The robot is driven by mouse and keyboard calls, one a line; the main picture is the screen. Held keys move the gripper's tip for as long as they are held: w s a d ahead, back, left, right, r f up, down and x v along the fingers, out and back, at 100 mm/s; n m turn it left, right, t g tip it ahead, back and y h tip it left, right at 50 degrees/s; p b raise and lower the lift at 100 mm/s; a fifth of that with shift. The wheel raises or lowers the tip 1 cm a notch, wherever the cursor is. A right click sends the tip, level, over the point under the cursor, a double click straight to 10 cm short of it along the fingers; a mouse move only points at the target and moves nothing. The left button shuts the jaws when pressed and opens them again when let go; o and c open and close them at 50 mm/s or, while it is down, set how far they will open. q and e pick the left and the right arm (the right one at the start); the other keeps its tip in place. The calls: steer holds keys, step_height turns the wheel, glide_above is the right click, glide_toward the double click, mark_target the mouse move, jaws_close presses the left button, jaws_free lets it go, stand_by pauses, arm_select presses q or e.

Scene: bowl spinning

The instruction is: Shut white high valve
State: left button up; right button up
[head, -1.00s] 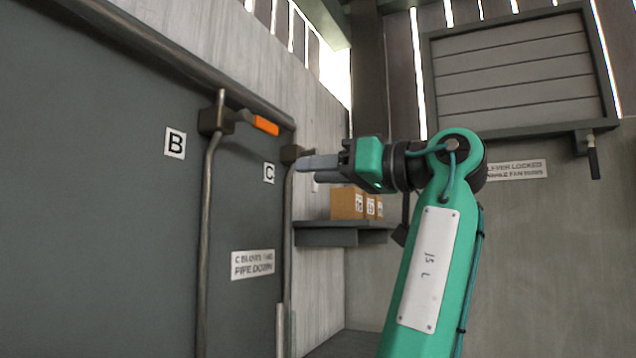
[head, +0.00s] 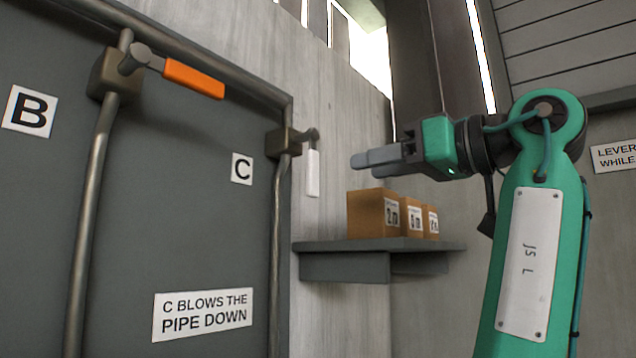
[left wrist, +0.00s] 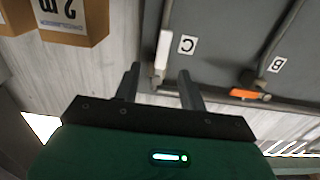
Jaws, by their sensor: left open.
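The white valve handle (head: 313,173) hangs straight down from its brown valve body (head: 284,142) on the C pipe, beside the label C (head: 242,169). My left gripper (head: 360,159) is open and empty, pointing left, and appears to the right of the handle with a gap in the head view. In the left wrist view the white handle (left wrist: 163,50) shows beyond the fingertips of the left gripper (left wrist: 160,70), roughly in line with the space between them. My right gripper is in neither view.
An orange valve handle (head: 194,78) lies nearly level on the B pipe (head: 92,210). A shelf (head: 345,266) with several brown boxes (head: 368,214) sits just below my left gripper. A sign (head: 203,314) reads "C blows the pipe down".

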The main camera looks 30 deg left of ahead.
mark_target(315, 175)
arm_select(q)
steer(key=a, duration=0.1)
steer(key=a+p, duration=0.1)
steer(key=a, duration=0.1)
steer(key=a+p, duration=0.1)
steer(key=a, duration=0.1)
steer(key=shift+s+r, duration=0.35)
steer(key=shift+s, duration=0.05)
steer(key=a+p, duration=0.1)
steer(key=a, duration=0.1)
steer(key=w+a+p, duration=0.1)
steer(key=a, duration=0.2)
steer(key=a+p, duration=0.1)
steer(key=a, duration=0.1)
steer(key=shift+w+a+f, duration=0.15)
steer(key=shift+f, duration=0.05)
steer(key=shift+a, duration=0.45)
steer(key=shift+f, duration=0.1)
jaws_close()
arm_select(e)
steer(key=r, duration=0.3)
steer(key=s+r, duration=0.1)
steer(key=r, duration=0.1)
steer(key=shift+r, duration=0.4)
